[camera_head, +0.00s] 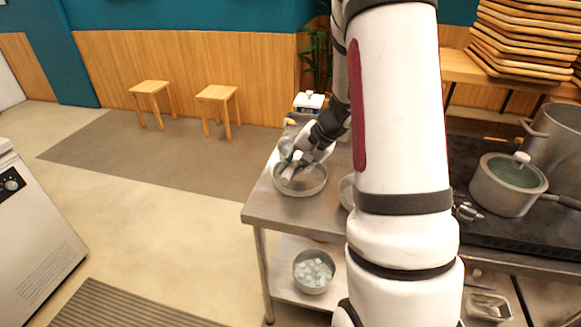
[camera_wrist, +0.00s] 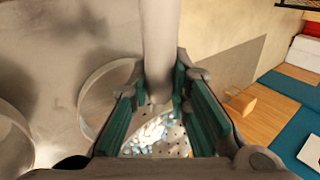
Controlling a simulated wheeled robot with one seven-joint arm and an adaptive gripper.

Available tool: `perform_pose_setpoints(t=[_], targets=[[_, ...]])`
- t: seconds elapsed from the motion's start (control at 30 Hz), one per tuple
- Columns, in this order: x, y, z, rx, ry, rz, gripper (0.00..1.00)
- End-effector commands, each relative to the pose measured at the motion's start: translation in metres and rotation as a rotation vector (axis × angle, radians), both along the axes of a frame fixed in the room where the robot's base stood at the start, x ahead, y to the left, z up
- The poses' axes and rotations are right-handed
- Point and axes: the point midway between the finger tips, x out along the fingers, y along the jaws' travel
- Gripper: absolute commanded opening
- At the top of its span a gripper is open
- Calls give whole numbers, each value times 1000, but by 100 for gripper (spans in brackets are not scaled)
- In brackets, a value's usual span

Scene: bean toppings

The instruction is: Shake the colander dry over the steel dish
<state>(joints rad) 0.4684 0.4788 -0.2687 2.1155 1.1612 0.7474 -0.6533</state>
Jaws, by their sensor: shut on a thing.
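In the head view my gripper (camera_head: 297,160) is low over the near-left end of the steel counter. It is shut on the pale grey handle of the colander, and the handle (camera_wrist: 158,45) shows between the teal finger pads in the wrist view. Part of the colander (camera_head: 285,146) shows beside the gripper. In the wrist view a dotted bowl surface with pale bluish-white pieces (camera_wrist: 158,136) shows between the fingers. The steel dish (camera_head: 303,191) stands on the counter directly below. Its rim also shows in the wrist view (camera_wrist: 84,103). My gripper hides much of the colander.
Another bowl (camera_head: 346,192) stands right of the dish, partly behind my arm. A bowl of pale cubes (camera_head: 313,284) sits on the lower shelf. A small scale-like device (camera_head: 308,101) is at the counter's back. A lidded pot (camera_head: 508,186) stands on the stove at right.

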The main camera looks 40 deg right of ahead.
Motion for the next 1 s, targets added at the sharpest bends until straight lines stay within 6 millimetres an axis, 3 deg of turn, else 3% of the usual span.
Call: perform_pose_setpoints(t=[0.3,0.4,0.43,0.47,0.5,0.57,0.67,0.7,0.8,0.83,0.93,0.97,1.0], targets=[[0,0,1,-1,-2,0,0],[2,0,36,-7,-12,4,0],[1,0,39,-5,-7,3,0],[0,1,32,1,0,1,0],[-2,1,10,7,10,-1,0],[-1,0,-4,4,6,-2,0],[2,-1,36,-7,-12,4,0],[1,0,39,-4,-6,2,0],[-2,1,-2,7,9,-3,0],[-1,0,-3,3,4,-2,0],[2,-1,38,-7,-11,3,0],[1,0,38,-4,-5,2,0],[-1,1,21,4,7,0,0]])
